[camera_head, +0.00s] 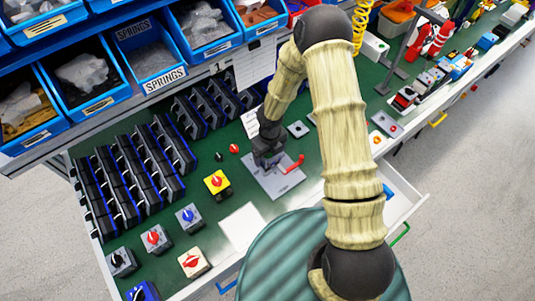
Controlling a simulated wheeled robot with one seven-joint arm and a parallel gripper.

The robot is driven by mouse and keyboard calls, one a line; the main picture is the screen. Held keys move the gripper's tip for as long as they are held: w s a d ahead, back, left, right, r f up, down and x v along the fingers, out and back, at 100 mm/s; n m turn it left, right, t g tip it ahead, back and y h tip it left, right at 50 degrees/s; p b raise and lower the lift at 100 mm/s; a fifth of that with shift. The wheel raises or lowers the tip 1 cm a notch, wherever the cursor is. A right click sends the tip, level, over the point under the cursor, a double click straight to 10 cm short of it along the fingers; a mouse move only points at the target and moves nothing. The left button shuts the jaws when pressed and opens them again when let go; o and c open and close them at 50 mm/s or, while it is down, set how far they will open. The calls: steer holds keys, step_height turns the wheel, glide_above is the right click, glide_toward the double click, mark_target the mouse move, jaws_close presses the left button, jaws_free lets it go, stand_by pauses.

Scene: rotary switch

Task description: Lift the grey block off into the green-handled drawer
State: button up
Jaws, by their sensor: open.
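My gripper (267,160) is low over a flat grey plate (273,184) with a red lever (294,164) on the green bench top. The jaws are small here, and I cannot tell whether anything sits between them. A grey block with a blue knob (189,217) and a grey block with a red knob (155,239) stand to the lower left, apart from the gripper. I cannot tell which grey block is meant. The drawer with the green handle (400,235) is pulled out at the right; my arm hides part of its inside.
A yellow block with a red knob (217,183) stands left of the plate. Black racks (130,175) fill the left side. Blue bins (85,80) hang above the back. White paper (242,226) lies in front. Tools (430,85) crowd the far right.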

steer(key=shift+c, duration=0.4)
steer(key=c, duration=1.1)
steer(key=shift+r, duration=0.1)
step_height(320, 180, up, 10)
steer(key=shift+p, duration=0.3)
steer(key=shift+d, duration=0.1)
